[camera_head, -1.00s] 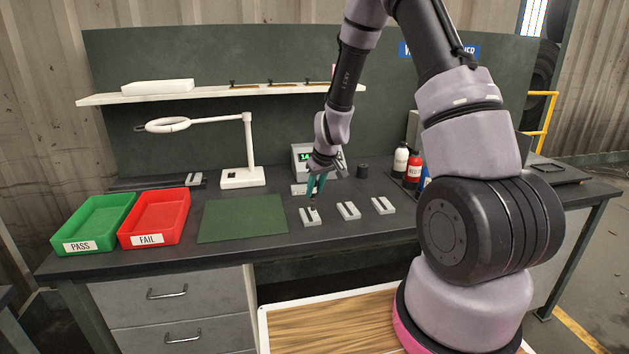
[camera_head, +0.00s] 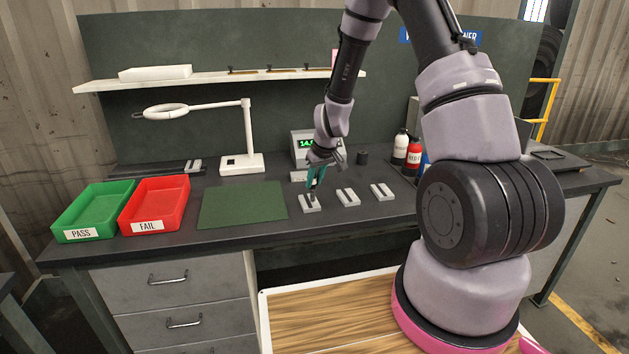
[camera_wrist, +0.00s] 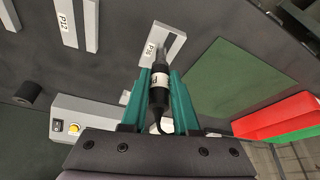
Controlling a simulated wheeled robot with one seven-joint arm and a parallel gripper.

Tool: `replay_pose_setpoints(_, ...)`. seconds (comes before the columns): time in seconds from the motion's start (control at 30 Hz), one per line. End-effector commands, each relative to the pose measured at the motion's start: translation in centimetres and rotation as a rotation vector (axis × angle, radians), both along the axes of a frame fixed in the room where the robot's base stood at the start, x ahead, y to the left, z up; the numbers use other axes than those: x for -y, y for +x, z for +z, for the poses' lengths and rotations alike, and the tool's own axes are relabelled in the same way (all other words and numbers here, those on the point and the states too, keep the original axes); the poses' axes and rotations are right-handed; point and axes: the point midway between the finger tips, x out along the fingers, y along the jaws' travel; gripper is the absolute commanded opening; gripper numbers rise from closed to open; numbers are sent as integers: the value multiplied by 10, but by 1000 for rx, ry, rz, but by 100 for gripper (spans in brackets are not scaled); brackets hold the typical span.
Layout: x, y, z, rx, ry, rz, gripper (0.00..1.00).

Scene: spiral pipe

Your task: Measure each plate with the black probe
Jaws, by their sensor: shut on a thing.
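My gripper (camera_head: 314,184) is shut on the black probe (camera_wrist: 160,84), a dark cylinder with a white label band, held between teal fingers. The probe points down at the leftmost grey plate (camera_head: 310,204). In the wrist view its tip overlaps this plate (camera_wrist: 171,38), beside a label that seems to read P36. I cannot tell whether the tip touches it. A middle plate (camera_head: 348,197) and a right plate (camera_head: 382,192) lie flat in a row beside it. A plate labelled P12 (camera_wrist: 91,30) shows in the wrist view.
A gauge with a green display (camera_head: 304,142) stands behind my gripper. A green mat (camera_head: 243,206) lies left of the plates. The red FAIL tray (camera_head: 156,204) and green PASS tray (camera_head: 92,212) stand further left. A lamp (camera_head: 243,162) and bottles (camera_head: 400,147) stand near the back.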

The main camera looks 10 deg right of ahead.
Motion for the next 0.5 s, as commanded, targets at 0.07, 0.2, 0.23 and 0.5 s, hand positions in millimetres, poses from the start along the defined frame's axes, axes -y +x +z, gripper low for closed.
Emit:
replay_pose_setpoints(0.07, 0, 0, 0, 0, 0, 0, 0)
replay_pose_setpoints(0.2, 0, 0, -2, 0, 0, 0, 0)
replay_pose_setpoints(0.23, 0, 0, -2, 0, 0, 0, 0)
replay_pose_setpoints(0.5, 0, 0, -5, -1, -1, 1, 0)
